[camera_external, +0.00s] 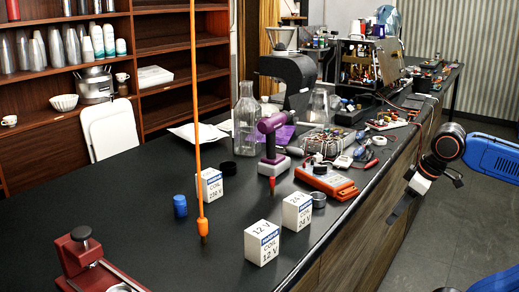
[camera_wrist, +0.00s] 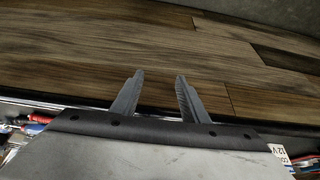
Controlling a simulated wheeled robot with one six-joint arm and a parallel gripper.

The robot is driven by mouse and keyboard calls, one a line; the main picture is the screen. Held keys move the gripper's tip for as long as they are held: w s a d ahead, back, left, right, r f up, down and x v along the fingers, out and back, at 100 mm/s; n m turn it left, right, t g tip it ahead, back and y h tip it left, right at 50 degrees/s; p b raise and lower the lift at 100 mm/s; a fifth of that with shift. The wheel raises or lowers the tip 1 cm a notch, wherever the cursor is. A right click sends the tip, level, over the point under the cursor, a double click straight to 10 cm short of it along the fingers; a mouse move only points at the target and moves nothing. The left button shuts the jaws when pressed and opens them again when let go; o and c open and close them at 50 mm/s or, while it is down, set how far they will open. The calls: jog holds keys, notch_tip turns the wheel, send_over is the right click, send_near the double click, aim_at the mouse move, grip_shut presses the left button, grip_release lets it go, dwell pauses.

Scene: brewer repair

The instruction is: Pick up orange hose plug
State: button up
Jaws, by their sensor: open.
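The orange hose (camera_external: 196,110) hangs straight down from above over the left part of the black bench. Its orange plug (camera_external: 203,227) is at the low end, with a dark tip close to the bench top; I cannot tell whether it touches. My gripper (camera_external: 404,205) is off the bench's right side, far to the right of the plug. In the wrist view my gripper (camera_wrist: 160,76) has its two grey fingers apart with nothing between them, facing wood panelling (camera_wrist: 150,45). The plug is not visible in the wrist view.
Several white coil boxes (camera_external: 262,243), a blue cap (camera_external: 180,206) and a red device (camera_external: 90,262) stand around the plug. A purple tool (camera_external: 272,140), glass bottle (camera_external: 246,118) and orange meter (camera_external: 325,181) stand farther back. The bench top (camera_external: 130,205) left of the plug is fairly clear.

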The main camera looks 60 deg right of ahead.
notch_tip(320, 180, up, 22)
jog(key=w+a+t, duration=0.1)
jog(key=w+a, duration=0.5)
jog(key=w, duration=0.6)
jog(key=n+t+y, duration=0.2)
jog(key=n+t, duration=0.1)
send_near(203, 218)
notch_tip(203, 218, up, 7)
jog(key=s+d, duration=0.1)
jog(key=d, duration=0.1)
jog(key=shift+y, duration=0.3)
jog(key=w+a+f, duration=0.1)
jog(key=w+f, duration=0.1)
jog(key=f, duration=0.2)
jog(key=w+a+f, duration=0.1)
jog(key=w+f, duration=0.2)
jog(key=f, duration=0.2)
jog(key=w+a+f, duration=0.1)
jog(key=w+f, duration=0.1)
jog(key=f, duration=0.2)
jog(key=shift+w+a+f, duration=0.25)
jog(key=shift+w+f, duration=0.1)
jog(key=shift+f, duration=0.05)
jog(key=shift+s+f+x, duration=0.15)
jog(key=shift+x, duration=1.15)
jog(key=shift+s+f+x, duration=0.1)
jog(key=shift+f+x, duration=0.05)
jog(key=shift+x, duration=1.2)
jog(key=shift+d, duration=0.1)
jog(key=shift+c, duration=0.6)
